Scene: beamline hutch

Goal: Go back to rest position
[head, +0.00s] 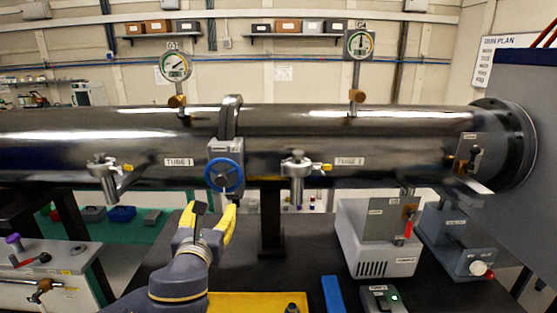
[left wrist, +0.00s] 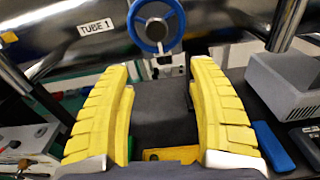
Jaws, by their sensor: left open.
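My left gripper (head: 212,213) is in the lower middle of the head view, below the blue handwheel (head: 224,175) on the steel tube (head: 130,135). In the left wrist view its two yellow fingers (left wrist: 160,105) stand wide apart with nothing between them. The handwheel also shows in the left wrist view (left wrist: 156,47), beyond the fingertips and apart from them. My right gripper is not in the head view.
Two gauges (head: 175,67) (head: 360,44) rise from the tube. A grey-white box (head: 367,247) and a blue-grey unit (head: 447,245) stand at the right. A yellow tray (head: 235,302) and a blue block (head: 333,294) lie on the dark bench at the front.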

